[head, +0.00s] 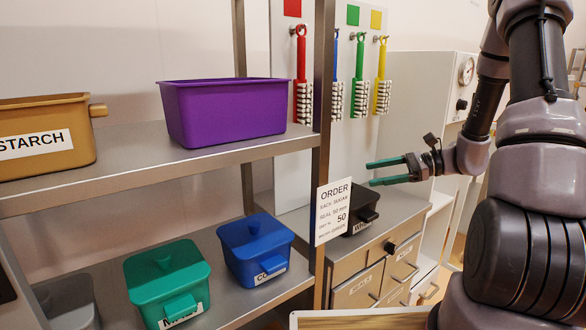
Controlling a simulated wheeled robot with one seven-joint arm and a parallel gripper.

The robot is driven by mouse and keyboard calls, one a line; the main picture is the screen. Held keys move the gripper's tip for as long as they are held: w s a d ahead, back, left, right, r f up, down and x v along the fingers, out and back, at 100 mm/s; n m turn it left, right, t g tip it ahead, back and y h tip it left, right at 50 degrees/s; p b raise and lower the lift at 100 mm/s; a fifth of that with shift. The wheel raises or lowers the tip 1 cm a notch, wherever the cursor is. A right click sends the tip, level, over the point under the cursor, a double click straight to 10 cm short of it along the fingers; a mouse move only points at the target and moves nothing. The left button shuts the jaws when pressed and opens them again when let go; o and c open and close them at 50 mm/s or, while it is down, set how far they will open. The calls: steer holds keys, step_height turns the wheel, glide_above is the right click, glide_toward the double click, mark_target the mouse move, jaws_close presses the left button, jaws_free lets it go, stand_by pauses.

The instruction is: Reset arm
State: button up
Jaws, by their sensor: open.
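My arm stands at the right of the head view. My gripper (377,173) has green fingers that point left. The fingers are apart and nothing is between them. The gripper appears in front of the drawer cabinet, above and to the right of a black lidded box (362,215). I cannot tell its exact distance from the cabinet.
A metal shelf (200,162) at left holds a tan STARCH bin (70,115) and a purple bin (225,112). Below are green (168,275) and blue (254,247) lidded boxes. An order sign (333,210) is by the post. Several brushes hang behind.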

steer(key=s+r+n+t+h, duration=0.4)
steer(key=s+r+n+h, duration=0.8)
steer(key=s+r, duration=0.6)
steer(key=shift+d+r+n+h, duration=0.4)
steer(key=shift+r+n, duration=0.1)
steer(key=shift+r, duration=0.55)
steer(key=shift+c, duration=0.3)
